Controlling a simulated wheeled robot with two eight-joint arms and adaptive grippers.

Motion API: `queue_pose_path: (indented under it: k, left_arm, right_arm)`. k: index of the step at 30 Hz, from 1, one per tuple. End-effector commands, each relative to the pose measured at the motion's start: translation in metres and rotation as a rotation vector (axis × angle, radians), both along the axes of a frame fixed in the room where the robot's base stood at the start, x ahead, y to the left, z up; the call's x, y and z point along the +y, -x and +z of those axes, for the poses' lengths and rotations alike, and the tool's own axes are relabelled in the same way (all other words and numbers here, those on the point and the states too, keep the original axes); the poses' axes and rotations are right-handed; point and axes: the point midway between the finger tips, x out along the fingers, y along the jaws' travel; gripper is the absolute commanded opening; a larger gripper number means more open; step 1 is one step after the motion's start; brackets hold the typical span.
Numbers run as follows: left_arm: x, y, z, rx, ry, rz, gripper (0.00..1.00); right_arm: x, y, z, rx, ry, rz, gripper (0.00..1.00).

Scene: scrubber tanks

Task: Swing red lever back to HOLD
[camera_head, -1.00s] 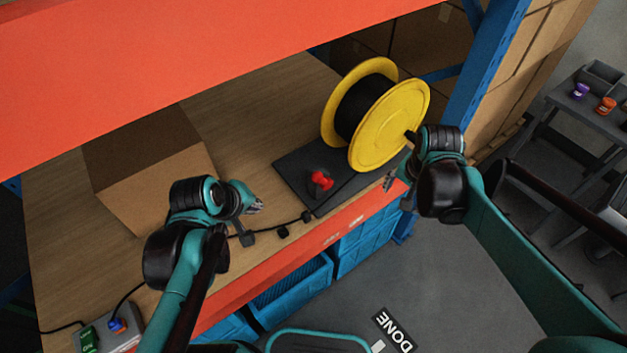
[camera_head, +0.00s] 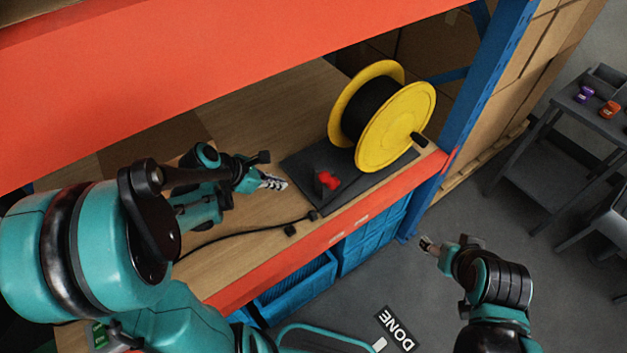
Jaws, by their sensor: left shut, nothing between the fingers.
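The red lever (camera_head: 327,180) stands on a dark base plate (camera_head: 300,163) on the wooden shelf, in front of a yellow cable reel (camera_head: 398,127) with black cable. My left gripper (camera_head: 277,182) is shut and empty, just left of the red lever with a gap between them. My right gripper (camera_head: 428,244) is off the shelf, over the floor at the lower right, too small to tell its jaws. No HOLD marking can be read.
A cardboard box (camera_head: 140,155) on the shelf is mostly behind my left arm. A black cable (camera_head: 240,232) lies near the shelf's orange front edge. A blue rack post (camera_head: 480,90) stands right of the reel. Blue crates (camera_head: 300,285) sit below. A DONE sign (camera_head: 395,328) lies at the bottom.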

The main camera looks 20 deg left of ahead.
Motion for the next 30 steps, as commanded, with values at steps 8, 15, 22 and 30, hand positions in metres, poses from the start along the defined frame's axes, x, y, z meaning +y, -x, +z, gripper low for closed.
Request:
queue_pose_path:
  k: [8, 15, 22, 30]
  left_arm:
    - [-0.001, -0.001, -0.003, -0.001, -0.003, -0.003, 0.0]
    - [-0.016, -0.018, -0.03, 0.0, -0.004, -0.006, 0.0]
    - [-0.038, -0.042, -0.069, -0.001, -0.003, -0.008, 0.0]
    - [-0.063, -0.065, -0.064, -0.002, -0.004, -0.006, 0.0]
  right_arm:
    - [0.0, 0.0, -0.001, 0.001, -0.001, -0.002, 0.65]
    - [0.0, 0.0, -0.014, 0.001, -0.001, -0.002, 0.65]
    - [0.0, 0.0, -0.03, 0.002, -0.001, -0.002, 0.65]
    - [0.0, 0.0, -0.031, 0.002, -0.001, -0.002, 0.65]
